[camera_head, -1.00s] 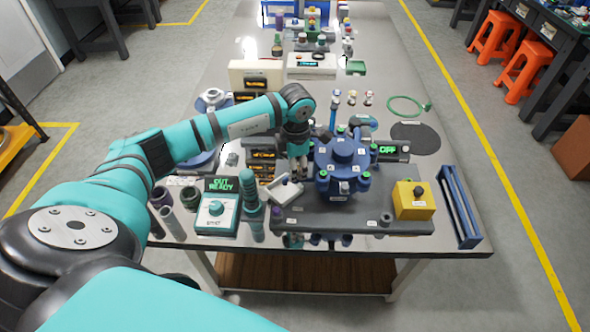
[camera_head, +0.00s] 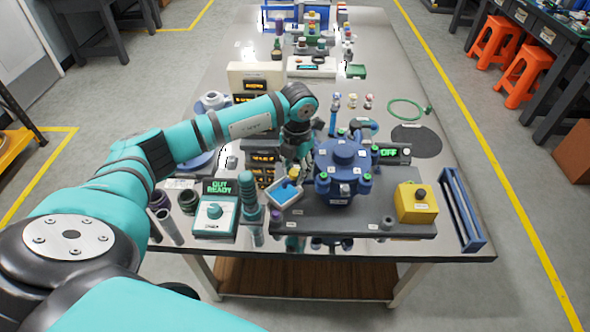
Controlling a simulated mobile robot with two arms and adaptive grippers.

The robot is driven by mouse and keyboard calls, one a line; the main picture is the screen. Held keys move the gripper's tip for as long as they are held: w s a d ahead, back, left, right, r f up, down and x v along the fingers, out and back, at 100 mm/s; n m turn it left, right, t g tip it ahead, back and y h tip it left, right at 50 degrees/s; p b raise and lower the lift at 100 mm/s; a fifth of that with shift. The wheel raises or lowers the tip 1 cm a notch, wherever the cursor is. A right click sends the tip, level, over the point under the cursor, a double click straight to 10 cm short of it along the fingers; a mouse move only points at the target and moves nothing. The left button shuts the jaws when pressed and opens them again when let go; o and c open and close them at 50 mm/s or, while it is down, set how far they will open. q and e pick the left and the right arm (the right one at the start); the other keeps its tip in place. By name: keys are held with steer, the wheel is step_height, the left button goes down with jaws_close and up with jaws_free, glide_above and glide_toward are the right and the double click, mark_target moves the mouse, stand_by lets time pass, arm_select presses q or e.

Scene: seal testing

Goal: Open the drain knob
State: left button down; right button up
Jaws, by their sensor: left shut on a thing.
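The blue test vessel (camera_head: 341,168) with green-topped bolts stands on a dark base plate (camera_head: 360,218). My left gripper (camera_head: 297,168) reaches down at the vessel's left side, shut on a small part there, the drain knob, which its fingers mostly hide. Just below the gripper, a small white tray (camera_head: 272,197) holds blue content, with an orange-yellow spot (camera_head: 293,173) showing near the fingers. I cannot tell how far the knob is turned. My right gripper is not in view.
A teal control box (camera_head: 214,215) reading "OUT READY" stands at the left front, beside a teal-handled tool (camera_head: 248,197). A yellow box (camera_head: 415,202) is at the right, near a blue rack (camera_head: 460,208). A green ring (camera_head: 405,109) lies farther back.

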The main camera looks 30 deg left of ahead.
mark_target(297, 172)
arm_select(q)
steer(key=shift+r+n, duration=0.1)
steer(key=shift+n, duration=0.2)
steer(key=c, duration=1.2)
jaws_free()
steer(key=shift+c, duration=0.2)
step_height(297, 172, up, 12)
steer(key=shift+d, duration=0.25)
